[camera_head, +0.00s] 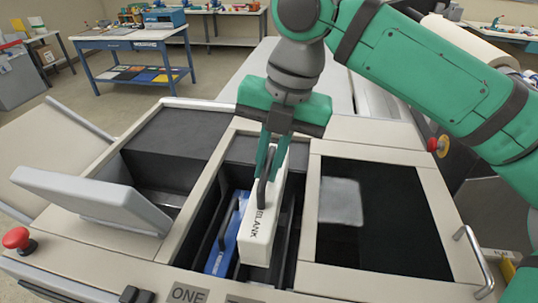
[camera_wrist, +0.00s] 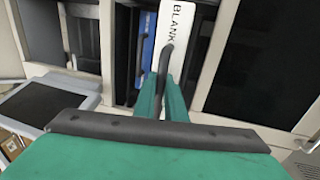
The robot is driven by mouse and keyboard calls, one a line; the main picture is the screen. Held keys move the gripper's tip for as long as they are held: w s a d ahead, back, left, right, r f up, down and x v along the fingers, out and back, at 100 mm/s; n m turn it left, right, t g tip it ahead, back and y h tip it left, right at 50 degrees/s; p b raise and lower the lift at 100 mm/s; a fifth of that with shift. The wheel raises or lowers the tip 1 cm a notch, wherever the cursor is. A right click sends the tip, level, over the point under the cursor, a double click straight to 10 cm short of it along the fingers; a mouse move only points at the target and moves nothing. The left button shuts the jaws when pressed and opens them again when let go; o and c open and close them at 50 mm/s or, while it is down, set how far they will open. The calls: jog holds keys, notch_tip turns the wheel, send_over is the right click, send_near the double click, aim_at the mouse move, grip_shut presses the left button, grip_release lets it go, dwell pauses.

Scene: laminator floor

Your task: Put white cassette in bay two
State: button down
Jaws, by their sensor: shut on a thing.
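The white cassette (camera_head: 257,237), marked BLANK, is held upright by its dark handle in my gripper (camera_head: 267,172). My gripper is shut on that handle. The cassette is over or partly in the open middle bay of the machine; how deep it sits I cannot tell. A blue cassette (camera_head: 226,240) stands in the same opening, just left of the white one. In the wrist view the white cassette (camera_wrist: 177,25) is beyond my gripper (camera_wrist: 163,85), with the blue cassette (camera_wrist: 147,45) beside it. A label ONE (camera_head: 188,294) is on the front edge; the label right of it is cut off.
A dark panel (camera_head: 375,215) closes the right section. A red button (camera_head: 17,238) is at the front left and another red knob (camera_head: 437,145) at the right. A blue workbench (camera_head: 135,55) stands well behind.

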notch_tip(320, 180, down, 15)
jog(key=shift+f, duration=0.2)
dwell(2.0)
jog(key=shift+f, duration=0.8)
dwell(0.8)
jog(key=c, duration=1.7)
grip_release()
jog(key=shift+s, duration=0.1)
jog(key=shift+c, duration=0.2)
jog(key=shift+r, duration=0.1)
